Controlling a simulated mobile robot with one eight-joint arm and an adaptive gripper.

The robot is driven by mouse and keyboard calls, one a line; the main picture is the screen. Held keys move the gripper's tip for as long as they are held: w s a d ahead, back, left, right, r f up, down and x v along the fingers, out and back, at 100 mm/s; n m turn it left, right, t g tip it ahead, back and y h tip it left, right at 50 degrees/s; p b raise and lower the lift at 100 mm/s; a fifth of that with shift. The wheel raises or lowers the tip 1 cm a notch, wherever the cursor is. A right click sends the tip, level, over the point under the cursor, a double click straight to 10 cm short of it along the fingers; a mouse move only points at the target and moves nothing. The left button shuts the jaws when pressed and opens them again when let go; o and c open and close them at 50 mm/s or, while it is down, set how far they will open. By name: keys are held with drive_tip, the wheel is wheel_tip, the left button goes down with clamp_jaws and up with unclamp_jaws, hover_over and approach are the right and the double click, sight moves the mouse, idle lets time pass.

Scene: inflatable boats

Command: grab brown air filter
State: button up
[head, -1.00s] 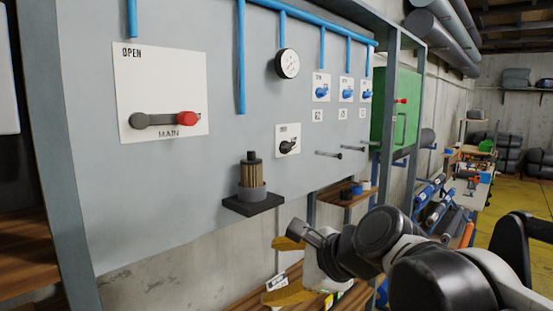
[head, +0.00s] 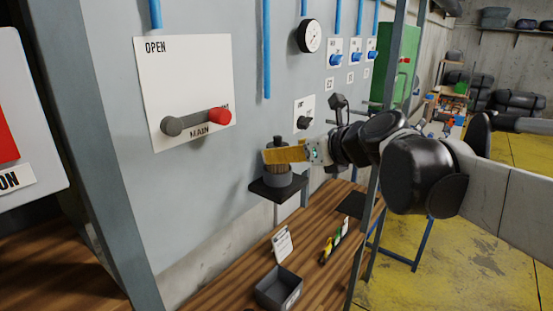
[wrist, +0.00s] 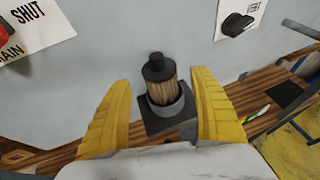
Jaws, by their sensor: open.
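The brown air filter (wrist: 162,92) is a pleated cylinder with a black cap. It stands upright in a grey cup (wrist: 170,108) on a small black shelf (wrist: 152,122) fixed to the wall panel. In the head view a yellow finger covers part of the filter (head: 278,141). My gripper (wrist: 161,78) is open, with one yellow finger on each side of the filter. In the wrist view gaps show between both fingers and the filter. In the head view my gripper (head: 284,155) reaches in from the right at the filter's height.
A panel with a red-ended MAIN lever (head: 220,116) is up and left of the filter. A small black valve handle (head: 305,122) is on the right. Below is a wooden bench (head: 235,285) with a dark open box (head: 279,289). A grey post (head: 90,120) stands at left.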

drive_tip(key=p+x, duration=0.1)
drive_tip(key=x, duration=0.3)
drive_tip(key=shift+w+a, duration=0.1)
drive_tip(key=shift+w, duration=0.15)
drive_tip(key=shift+s, duration=0.25)
drive_tip(key=c, duration=1.3)
drive_tip(key=shift+r, duration=0.1)
